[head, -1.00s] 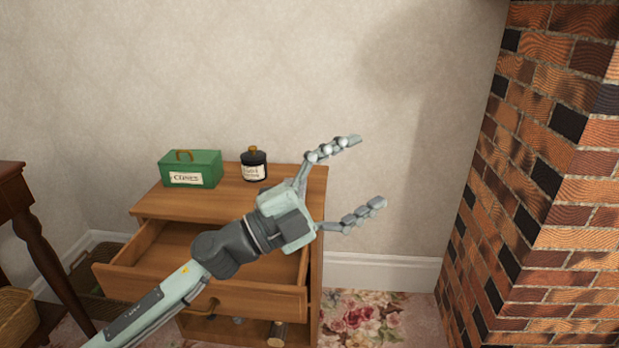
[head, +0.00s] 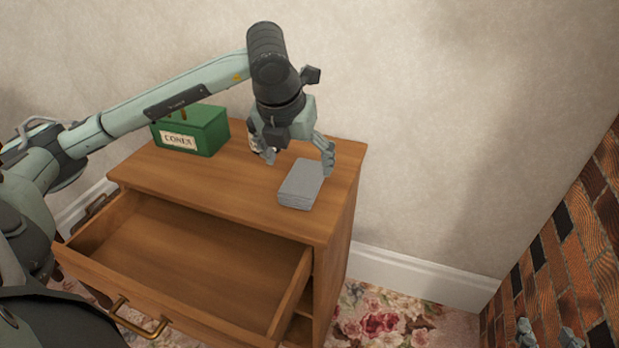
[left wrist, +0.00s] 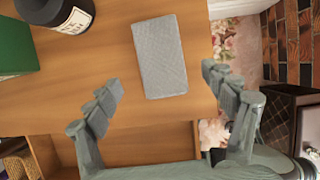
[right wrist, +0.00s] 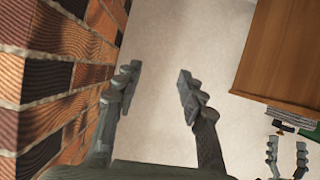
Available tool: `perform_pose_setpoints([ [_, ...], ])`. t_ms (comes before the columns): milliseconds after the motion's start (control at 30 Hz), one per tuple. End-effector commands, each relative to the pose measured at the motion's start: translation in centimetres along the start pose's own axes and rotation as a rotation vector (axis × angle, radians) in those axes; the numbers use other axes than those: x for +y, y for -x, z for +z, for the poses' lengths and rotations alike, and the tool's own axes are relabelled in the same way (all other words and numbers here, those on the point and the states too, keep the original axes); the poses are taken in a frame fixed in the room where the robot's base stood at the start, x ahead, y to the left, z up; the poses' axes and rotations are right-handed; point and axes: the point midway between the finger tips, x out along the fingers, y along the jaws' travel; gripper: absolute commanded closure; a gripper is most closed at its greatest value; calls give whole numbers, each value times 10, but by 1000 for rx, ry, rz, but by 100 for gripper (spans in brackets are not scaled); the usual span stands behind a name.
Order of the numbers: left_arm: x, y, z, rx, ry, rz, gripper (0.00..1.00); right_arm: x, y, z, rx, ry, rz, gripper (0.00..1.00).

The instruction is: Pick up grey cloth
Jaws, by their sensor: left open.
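The grey cloth (head: 301,183) is a folded, flat stack on the right part of the wooden dresser top. It also shows whole in the left wrist view (left wrist: 159,50). My left gripper (head: 299,163) is over the far side of the cloth, fingers spread and pointing down, with nothing between them. In the left wrist view my left fingertips (left wrist: 163,83) are on either side of the cloth's lower end, apart from it. My right gripper (head: 548,332) is at the bottom right by the bricks. Its fingers are apart and empty in the right wrist view (right wrist: 157,74).
A green box (head: 195,130) stands on the dresser (head: 220,184), left of the cloth. A dark jar (left wrist: 62,14) is mostly hidden behind my left gripper in the head view. The top drawer (head: 185,255) is pulled out and empty. A brick fireplace (head: 580,250) is at right.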

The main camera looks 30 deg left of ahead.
Motion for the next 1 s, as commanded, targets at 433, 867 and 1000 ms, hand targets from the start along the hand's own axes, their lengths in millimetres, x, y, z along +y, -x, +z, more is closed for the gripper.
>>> perform_pose_setpoints([
  [433, 0, -58, 1, 4, -2, -4, 17, -8, -1, -17, 81, -7, -17, 60],
  [867, 0, -61, 1, 2, -3, -5, 37, -8, -1, -18, 87, -8, -18, 60],
  [1000, 0, -61, 1, 2, -3, -5, 54, -8, -1, -18, 87, -8, -18, 60],
])
